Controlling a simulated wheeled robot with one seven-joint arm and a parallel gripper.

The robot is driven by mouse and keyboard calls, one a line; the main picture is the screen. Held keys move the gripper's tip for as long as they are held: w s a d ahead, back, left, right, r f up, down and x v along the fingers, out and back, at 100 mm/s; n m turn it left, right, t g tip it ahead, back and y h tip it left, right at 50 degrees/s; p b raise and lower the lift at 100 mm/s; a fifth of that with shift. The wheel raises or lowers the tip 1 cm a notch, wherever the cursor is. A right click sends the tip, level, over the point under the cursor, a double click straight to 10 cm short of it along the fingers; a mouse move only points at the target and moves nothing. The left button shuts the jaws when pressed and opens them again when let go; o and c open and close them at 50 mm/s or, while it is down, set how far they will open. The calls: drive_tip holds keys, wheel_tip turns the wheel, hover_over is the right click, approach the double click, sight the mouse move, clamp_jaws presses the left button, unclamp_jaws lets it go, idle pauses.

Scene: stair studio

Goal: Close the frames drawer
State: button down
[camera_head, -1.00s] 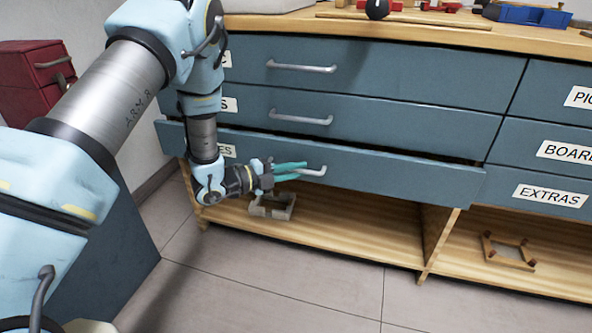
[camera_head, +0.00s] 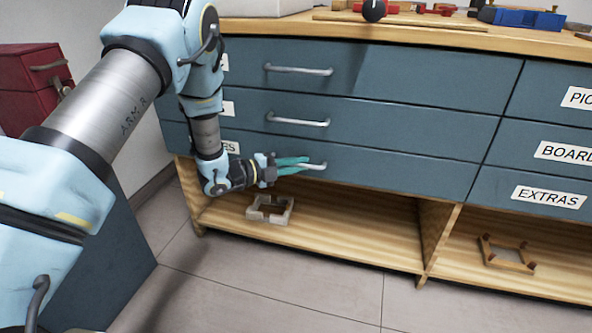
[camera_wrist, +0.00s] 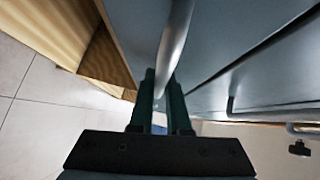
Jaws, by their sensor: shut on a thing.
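The frames drawer (camera_head: 400,174) is the lowest blue drawer of the left column in the head view. Its label (camera_head: 230,147) is partly hidden by my arm, with only "ES" showing. Its front looks flush with the drawers above it, with no open gap along its top edge. My gripper (camera_head: 306,164) has its teal fingers on the drawer's grey bar handle (camera_head: 318,166). In the wrist view the handle (camera_wrist: 176,40) runs between the two fingers, and my gripper (camera_wrist: 161,85) is shut on it.
Two blue drawers (camera_head: 400,121) above are shut. An open wooden shelf (camera_head: 330,232) below holds a pale frame (camera_head: 270,209). Another wooden frame (camera_head: 507,254) lies on the right shelf. A red cabinet (camera_head: 32,80) stands at left. The tiled floor in front is clear.

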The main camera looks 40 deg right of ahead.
drive_tip(key=c, duration=1.2)
unclamp_jaws()
drive_tip(key=shift+w+d, duration=0.1)
drive_tip(key=shift+w, duration=0.05)
drive_tip(key=shift+o, duration=0.2)
drive_tip(key=p+v, duration=0.1)
drive_tip(key=v, duration=1)
